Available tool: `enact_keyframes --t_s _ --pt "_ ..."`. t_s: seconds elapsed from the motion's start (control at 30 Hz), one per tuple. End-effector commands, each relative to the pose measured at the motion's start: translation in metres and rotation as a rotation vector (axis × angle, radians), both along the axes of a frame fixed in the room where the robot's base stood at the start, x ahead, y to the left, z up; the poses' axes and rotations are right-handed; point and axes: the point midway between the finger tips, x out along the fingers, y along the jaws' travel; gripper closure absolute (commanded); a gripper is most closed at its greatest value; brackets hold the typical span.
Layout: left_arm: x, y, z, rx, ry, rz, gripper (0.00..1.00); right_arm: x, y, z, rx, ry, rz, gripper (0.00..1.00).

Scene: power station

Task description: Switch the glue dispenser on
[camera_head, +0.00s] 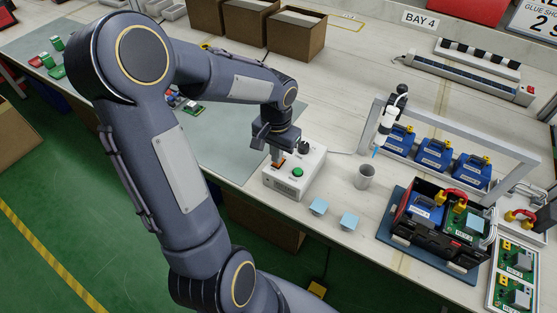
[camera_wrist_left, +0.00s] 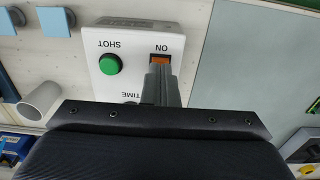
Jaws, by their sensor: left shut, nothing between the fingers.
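The glue dispenser (camera_head: 311,170) is a white box on the table, with a green button (camera_head: 297,172) and a dark knob (camera_head: 303,147) on top. In the left wrist view the box (camera_wrist_left: 97,40) shows upside down, with labels SHOT, ON and TIME. The orange switch (camera_wrist_left: 160,58) sits by the ON label. My left gripper (camera_head: 277,160) is shut and empty, pointing down over the switch. In the left wrist view its fingertips (camera_wrist_left: 160,68) overlap the edge of the switch; I cannot tell whether they touch it. My right gripper is not in view.
A grey cup (camera_head: 364,176) and two light-blue blocks (camera_head: 319,206) stand near the dispenser. A white glue syringe (camera_head: 386,121) hangs from a stand to the right. A black crate (camera_head: 397,236) with blue and green parts is at the right. Brown boxes (camera_head: 297,37) stand behind.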

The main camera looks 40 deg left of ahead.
Motion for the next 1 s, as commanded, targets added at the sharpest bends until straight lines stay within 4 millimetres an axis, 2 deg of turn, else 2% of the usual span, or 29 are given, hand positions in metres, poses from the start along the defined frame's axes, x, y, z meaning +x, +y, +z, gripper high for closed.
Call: enact_keyframes --t_s 0.63,0.83,1.0 --pt "0.0 0.0 -0.011 0.0 0.0 0.0 1.0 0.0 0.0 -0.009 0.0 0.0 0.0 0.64" --pt "0.0 0.0 -0.005 0.0 0.001 0.0 1.0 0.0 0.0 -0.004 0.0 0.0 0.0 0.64" --pt "0.0 0.0 0.009 0.0 0.0 0.0 1.0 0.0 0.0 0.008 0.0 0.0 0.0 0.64"
